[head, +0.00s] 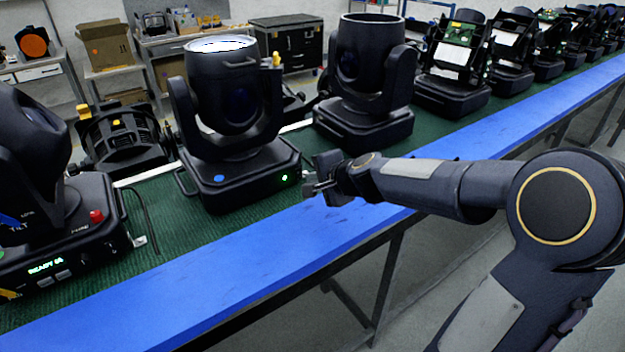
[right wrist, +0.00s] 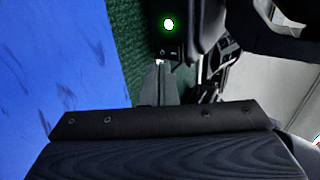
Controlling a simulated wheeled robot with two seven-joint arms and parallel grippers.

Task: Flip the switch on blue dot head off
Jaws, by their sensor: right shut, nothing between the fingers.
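The blue dot head (head: 232,150) is a black moving-head light standing upright on the green mat, with a blue dot (head: 218,178) on the front of its base. A small green light (head: 284,178) glows at the right end of that base; a green light (right wrist: 168,24) also shows in the right wrist view. My left gripper is not in view.
A head with a red button and a lit display (head: 95,217) stands at the left front. Another black head (head: 365,100) stands behind and right of the gripper. A row of opened heads (head: 450,65) runs back right. The blue edge strip (head: 230,275) is clear.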

